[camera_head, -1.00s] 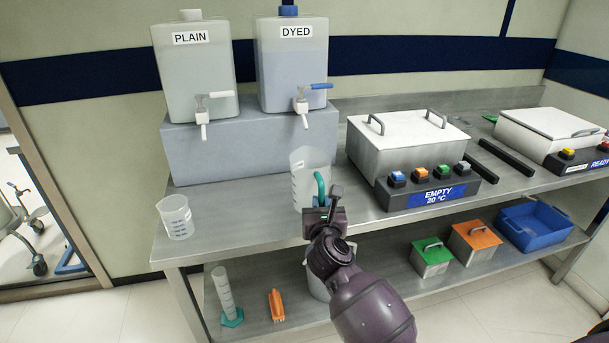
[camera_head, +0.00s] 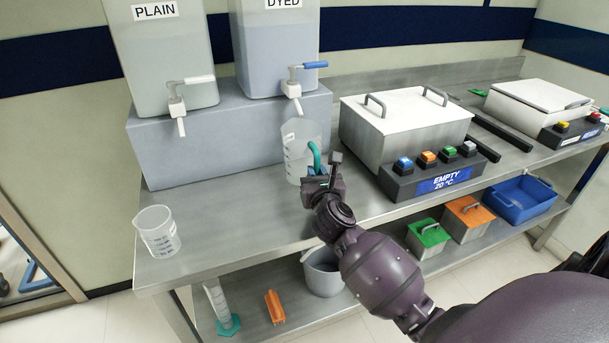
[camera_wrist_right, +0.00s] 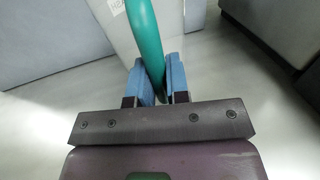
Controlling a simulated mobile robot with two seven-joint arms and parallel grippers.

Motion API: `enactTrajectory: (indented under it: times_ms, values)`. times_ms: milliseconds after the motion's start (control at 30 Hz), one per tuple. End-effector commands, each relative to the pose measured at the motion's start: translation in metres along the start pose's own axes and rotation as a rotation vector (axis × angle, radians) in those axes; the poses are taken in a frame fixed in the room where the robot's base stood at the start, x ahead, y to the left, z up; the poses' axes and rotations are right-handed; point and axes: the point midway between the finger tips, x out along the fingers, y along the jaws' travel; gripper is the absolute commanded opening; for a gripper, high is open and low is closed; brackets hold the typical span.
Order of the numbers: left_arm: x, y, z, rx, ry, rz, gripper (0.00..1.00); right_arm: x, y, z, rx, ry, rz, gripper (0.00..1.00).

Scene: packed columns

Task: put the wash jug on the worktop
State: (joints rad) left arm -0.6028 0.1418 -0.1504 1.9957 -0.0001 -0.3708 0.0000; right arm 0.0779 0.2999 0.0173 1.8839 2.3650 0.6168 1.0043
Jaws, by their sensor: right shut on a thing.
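The wash jug (camera_head: 297,157) is a clear jug with measuring marks and a teal handle. It stands upright at the worktop (camera_head: 225,215), in front of the dyed tank's tap. I cannot tell whether its base touches the surface. My right gripper (camera_head: 314,178) is shut on the teal handle, on the jug's near side. In the right wrist view the blue finger pads (camera_wrist_right: 158,84) sit on both sides of the handle (camera_wrist_right: 146,45). Part of the jug wall (camera_wrist_right: 118,28) shows behind it. My left gripper is not in view.
A clear beaker (camera_head: 158,232) stands at the left front corner. The plain tank (camera_head: 165,60) and dyed tank (camera_head: 275,50) stand on a grey block (camera_head: 225,140) behind. A lidded bath (camera_head: 400,120) with a control box (camera_head: 432,178) is to the right. A grey bucket (camera_head: 323,272) sits below.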

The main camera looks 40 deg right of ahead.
Motion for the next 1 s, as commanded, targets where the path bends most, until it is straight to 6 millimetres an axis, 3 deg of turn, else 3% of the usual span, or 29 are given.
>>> enactTrajectory:
  times_ms: [33,200,600,633,767,1000]
  values:
    - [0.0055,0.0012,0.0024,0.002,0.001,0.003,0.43,-0.0007,-0.0040,-0.0099,-0.003,0.005,0.000,0.00]
    - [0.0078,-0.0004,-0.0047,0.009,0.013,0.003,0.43,-0.0006,-0.0078,-0.0085,-0.001,0.001,0.001,0.00]
    - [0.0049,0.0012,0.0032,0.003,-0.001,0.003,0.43,-0.0006,-0.0073,-0.0129,0.000,0.002,0.001,0.00]
    - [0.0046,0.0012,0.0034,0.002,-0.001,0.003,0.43,-0.0006,-0.0074,-0.0129,-0.001,0.002,0.001,0.19]
    - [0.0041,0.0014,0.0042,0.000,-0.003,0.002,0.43,-0.0006,-0.0073,-0.0125,-0.001,0.002,0.001,0.39]
    - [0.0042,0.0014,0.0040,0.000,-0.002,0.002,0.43,-0.0007,-0.0073,-0.0124,-0.001,0.001,0.001,0.41]
